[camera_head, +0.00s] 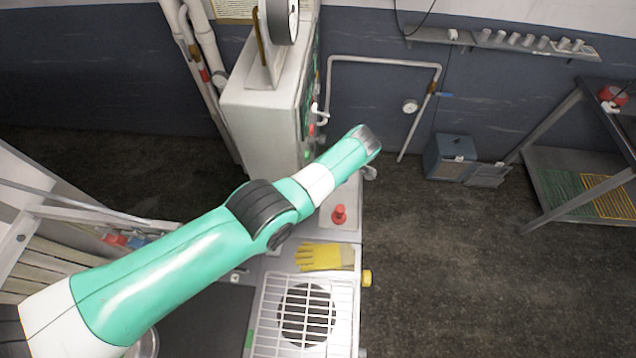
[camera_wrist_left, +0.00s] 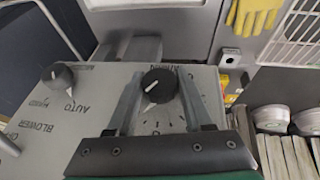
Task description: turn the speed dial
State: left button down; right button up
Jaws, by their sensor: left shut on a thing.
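The dial between my fingers, a round black knob (camera_wrist_left: 160,86) with a white pointer line, stands on a light grey panel (camera_wrist_left: 105,88) in the left wrist view. The pointer slants toward lower left in that view, and tick marks surround the knob. My left gripper (camera_wrist_left: 161,78) has one finger on each side of the knob and is shut on it. The word printed by the knob is only partly readable. In the head view my left arm reaches across to the machine, and the dial and fingertips are hidden. My right gripper is not in view.
A second black knob (camera_wrist_left: 57,76), marked BLOWER with HAND and AUTO, sits left on the panel. A yellow glove (camera_head: 319,257), a wire rack (camera_head: 292,316) and a red knob (camera_head: 339,214) lie on the worktop below my arm. Open floor (camera_head: 460,260) is at the right.

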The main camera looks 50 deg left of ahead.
pick_arm(q)
jog(key=shift+f+b, duration=0.1)
jog(key=shift+b, duration=0.2)
dwell(0.4)
jog(key=shift+c, duration=1.5)
grip_release()
jog(key=v, duration=1.1)
jog(key=shift+w+r+p, duration=0.15)
jog(key=shift+r+p, duration=0.2)
jog(key=shift+p, duration=0.1)
